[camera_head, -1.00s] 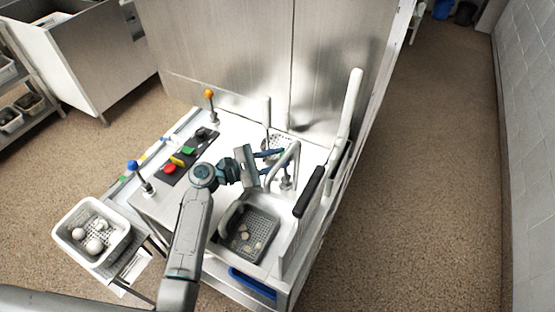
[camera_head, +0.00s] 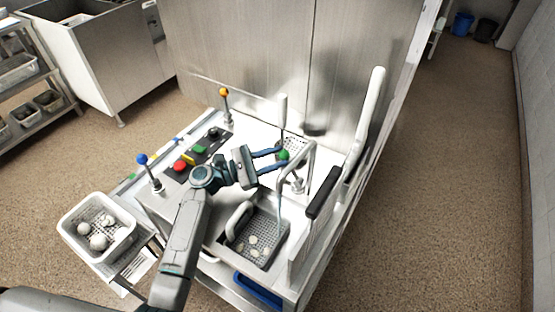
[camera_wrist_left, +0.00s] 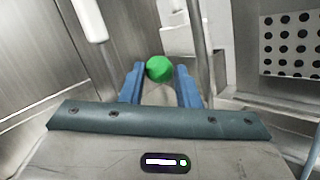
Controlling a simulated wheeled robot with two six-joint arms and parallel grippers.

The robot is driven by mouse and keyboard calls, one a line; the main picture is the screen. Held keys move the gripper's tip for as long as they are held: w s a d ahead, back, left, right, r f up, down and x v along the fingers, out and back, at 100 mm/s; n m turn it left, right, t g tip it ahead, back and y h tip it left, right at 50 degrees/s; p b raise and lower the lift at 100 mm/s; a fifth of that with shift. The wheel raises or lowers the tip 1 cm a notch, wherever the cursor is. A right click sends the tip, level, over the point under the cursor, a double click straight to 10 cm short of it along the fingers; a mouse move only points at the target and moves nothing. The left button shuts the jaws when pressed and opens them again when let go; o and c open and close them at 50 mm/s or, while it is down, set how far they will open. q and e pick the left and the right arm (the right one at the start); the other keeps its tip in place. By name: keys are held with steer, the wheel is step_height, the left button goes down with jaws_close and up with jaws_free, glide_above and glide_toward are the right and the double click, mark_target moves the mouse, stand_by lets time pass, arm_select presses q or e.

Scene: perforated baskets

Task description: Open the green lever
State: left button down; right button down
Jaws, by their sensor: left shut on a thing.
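The green lever's round knob (camera_head: 284,155) is by the curved metal faucet at the back of the sink station. My left gripper (camera_head: 281,160) reaches it from the left, with its blue fingers on either side of the knob. In the left wrist view the green knob (camera_wrist_left: 160,69) sits between the two blue fingertips of my left gripper (camera_wrist_left: 160,80), which is shut on it. The lever's stem is mostly hidden. A thin bluish stream (camera_head: 280,212) runs down from the faucet's mouth (camera_head: 279,186). My right gripper is not in view.
A grey perforated basket (camera_head: 262,262) with pale round pieces sits in the sink below the faucet. Blue (camera_head: 142,159) and orange (camera_head: 223,92) knobbed levers stand at left. A white basket (camera_head: 68,222) with pale balls is at lower left. A black-handled bar (camera_head: 320,193) rises at right.

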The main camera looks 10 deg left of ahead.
arm_select(q)
steer(key=shift+s+a+f, duration=0.1)
steer(key=shift+a+f, duration=0.1)
steer(key=shift+f, duration=0.6)
steer(key=c, duration=1.3)
jaws_free()
steer(key=shift+o, duration=0.9)
steer(key=shift+d, duration=0.1)
steer(key=shift+w+d+r, duration=0.1)
steer(key=shift+w+r, duration=0.05)
steer(key=shift+w, duration=0.05)
steer(key=shift+s+a, duration=0.15)
steer(key=shift+a, duration=0.15)
steer(key=b+v, duration=0.3)
steer(key=v, duration=0.6)
steer(key=shift+s+a, duration=0.1)
steer(key=shift+a, duration=0.15)
steer(key=shift+s+a, duration=0.15)
steer(key=shift+a, duration=0.1)
